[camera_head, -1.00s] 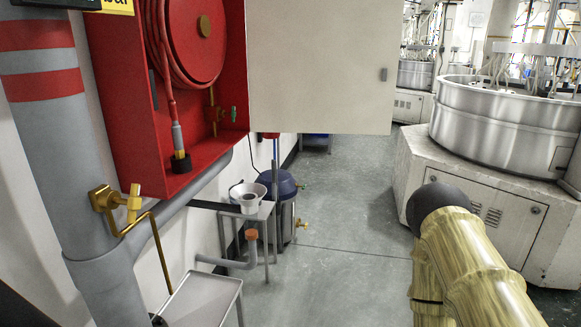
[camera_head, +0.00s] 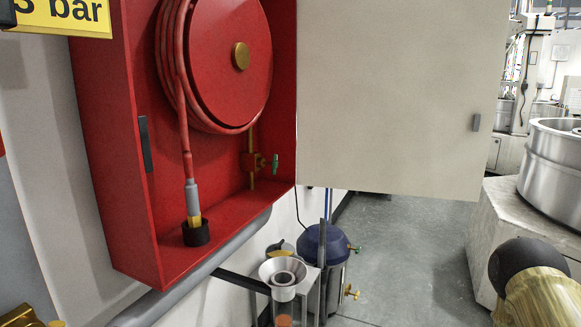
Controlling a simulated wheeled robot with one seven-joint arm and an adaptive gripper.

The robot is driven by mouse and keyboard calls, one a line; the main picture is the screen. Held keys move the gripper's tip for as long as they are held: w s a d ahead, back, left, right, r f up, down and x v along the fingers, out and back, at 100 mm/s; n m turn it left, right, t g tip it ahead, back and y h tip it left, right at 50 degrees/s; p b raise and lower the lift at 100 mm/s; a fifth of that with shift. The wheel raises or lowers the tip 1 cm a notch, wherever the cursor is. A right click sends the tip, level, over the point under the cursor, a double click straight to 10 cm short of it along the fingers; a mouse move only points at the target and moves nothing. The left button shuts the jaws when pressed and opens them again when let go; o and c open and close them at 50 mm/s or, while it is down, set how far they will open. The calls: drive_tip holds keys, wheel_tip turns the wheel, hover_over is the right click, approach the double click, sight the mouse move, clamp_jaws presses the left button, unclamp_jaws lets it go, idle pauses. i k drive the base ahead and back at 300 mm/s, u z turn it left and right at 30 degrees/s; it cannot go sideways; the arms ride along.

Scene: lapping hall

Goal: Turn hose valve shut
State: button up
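A hose valve with a small green handle (camera_head: 275,163) sits on a brass pipe (camera_head: 252,160) low at the right inside the red hose cabinet (camera_head: 125,150). The red hose reel (camera_head: 215,70) with a brass hub is above it. The hose (camera_head: 186,150) hangs down at the left to a grey nozzle (camera_head: 192,200) with a black end on the cabinet floor. The handle's exact turn position is too small to tell. My gripper is not in view; part of my arm with a dark rounded joint shows at the lower right.
The cabinet's pale door (camera_head: 395,95) stands open to the right of the valve. Below are a white funnel (camera_head: 283,272) and a dark blue-topped tank (camera_head: 325,245). A grey pipe (camera_head: 195,275) runs under the cabinet. Grey floor (camera_head: 410,250) is clear to the right.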

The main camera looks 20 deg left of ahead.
sight(275, 163)
drive_tip(key=z, duration=0.85)
drive_tip(key=i, duration=1.55)
drive_tip(key=u, duration=1.2)
drive_tip(key=k, duration=0.95)
drive_tip(key=u, duration=1.1)
drive_tip(key=i, duration=0.3)
